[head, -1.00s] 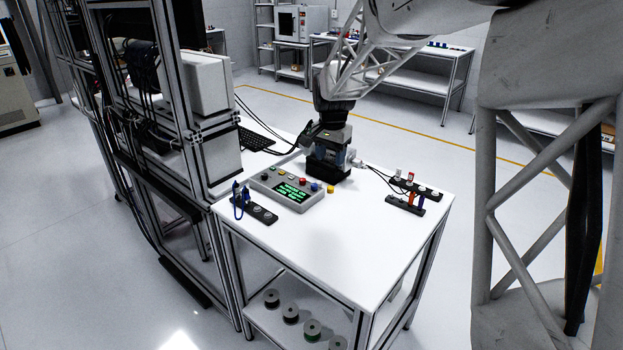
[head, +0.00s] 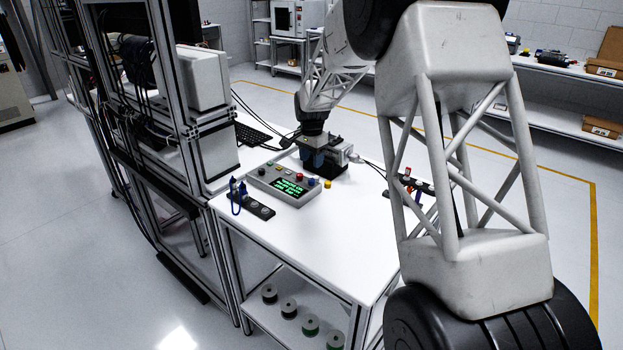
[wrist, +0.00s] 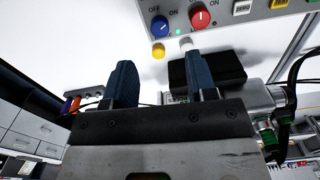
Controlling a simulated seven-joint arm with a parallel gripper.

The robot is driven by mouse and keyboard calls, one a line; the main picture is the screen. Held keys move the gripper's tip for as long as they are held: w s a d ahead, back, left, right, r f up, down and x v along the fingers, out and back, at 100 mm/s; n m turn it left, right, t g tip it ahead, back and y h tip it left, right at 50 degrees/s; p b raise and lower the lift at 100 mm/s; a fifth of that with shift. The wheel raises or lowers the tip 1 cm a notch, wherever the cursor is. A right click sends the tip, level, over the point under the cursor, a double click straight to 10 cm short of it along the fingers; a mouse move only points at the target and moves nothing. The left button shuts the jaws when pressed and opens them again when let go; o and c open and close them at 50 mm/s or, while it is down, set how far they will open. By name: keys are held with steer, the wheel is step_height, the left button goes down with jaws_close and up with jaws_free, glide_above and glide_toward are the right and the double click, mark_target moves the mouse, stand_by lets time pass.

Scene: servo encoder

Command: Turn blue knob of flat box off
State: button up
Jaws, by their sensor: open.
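The flat box (head: 256,178) is grey, with a green-text screen, and lies on the white table. Its blue knob (head: 312,182) sits at the right end, between a red knob (head: 300,176) and a yellow button (head: 327,184). In the wrist view the blue knob (wrist: 160,25) is at the top, with OFF and ON labels and a small green light near it. I cannot tell its exact setting. My gripper (wrist: 160,82) is open and empty, its two dark blue fingers apart, short of the box. In the head view my gripper (head: 314,158) is just behind the box's right end.
A dark block with a metal connector (wrist: 262,103) lies behind the fingers. A black rack with blue plugs (head: 262,211) stands left of the box. Another rack (head: 424,187) is at right, partly hidden by my arm. The table's front is clear.

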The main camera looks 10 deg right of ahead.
mark_target(311, 180)
steer(key=shift+f, duration=0.1)
steer(key=shift+f, duration=3.8)
steer(key=c, duration=0.9)
steer(key=shift+c, duration=0.2)
